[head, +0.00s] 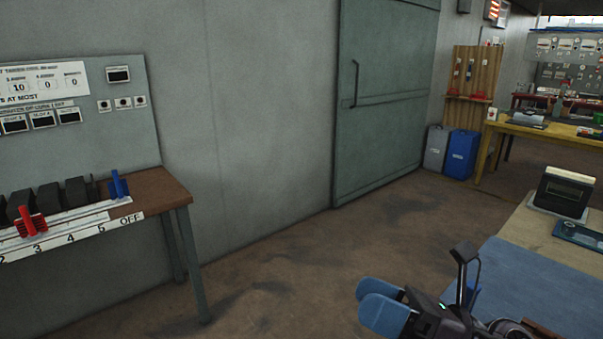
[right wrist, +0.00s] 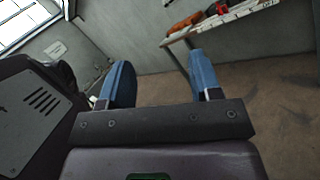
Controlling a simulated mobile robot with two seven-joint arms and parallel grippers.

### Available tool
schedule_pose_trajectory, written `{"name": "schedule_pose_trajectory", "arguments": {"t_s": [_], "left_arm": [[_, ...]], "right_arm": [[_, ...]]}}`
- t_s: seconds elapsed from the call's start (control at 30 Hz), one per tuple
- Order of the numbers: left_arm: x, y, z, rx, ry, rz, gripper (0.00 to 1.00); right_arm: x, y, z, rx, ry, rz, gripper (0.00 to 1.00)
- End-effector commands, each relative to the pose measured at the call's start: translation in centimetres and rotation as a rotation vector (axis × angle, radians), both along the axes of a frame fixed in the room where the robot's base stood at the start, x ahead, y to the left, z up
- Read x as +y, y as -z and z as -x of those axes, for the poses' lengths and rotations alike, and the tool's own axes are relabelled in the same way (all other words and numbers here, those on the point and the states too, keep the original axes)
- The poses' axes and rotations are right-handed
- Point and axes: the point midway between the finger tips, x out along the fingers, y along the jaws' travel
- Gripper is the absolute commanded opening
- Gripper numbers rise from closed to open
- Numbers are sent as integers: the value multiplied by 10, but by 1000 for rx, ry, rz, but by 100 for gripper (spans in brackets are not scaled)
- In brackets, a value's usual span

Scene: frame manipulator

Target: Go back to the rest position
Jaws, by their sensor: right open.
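My right gripper (head: 378,302) is at the bottom of the head view, with blue fingers, held over the floor beside a blue-topped table. In the right wrist view my right gripper (right wrist: 160,85) has its two blue fingers spread wide. It is open with nothing between the fingers. My left gripper does not show in either view.
A brown-topped bench (head: 162,192) with a numbered rail, red and blue clips and a panel (head: 105,98) stands at the left. A blue-topped table (head: 535,290) is at the lower right. A grey door (head: 385,105) is in the wall. The floor (head: 270,275) between is clear.

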Motion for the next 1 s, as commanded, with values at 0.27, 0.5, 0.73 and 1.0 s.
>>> {"name": "schedule_pose_trajectory", "arguments": {"t_s": [0.27, 0.5, 0.73, 1.0], "left_arm": [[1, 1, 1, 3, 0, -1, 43], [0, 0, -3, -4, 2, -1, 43], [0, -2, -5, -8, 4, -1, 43], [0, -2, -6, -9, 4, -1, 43]], "right_arm": [[-63, 10, -38, 530, 341, -551, 58], [-132, 75, -44, 995, 651, -1000, 58], [-180, 165, -4, 1424, 980, -1408, 58], [-196, 241, 71, 1786, 1313, -1744, 58]]}}
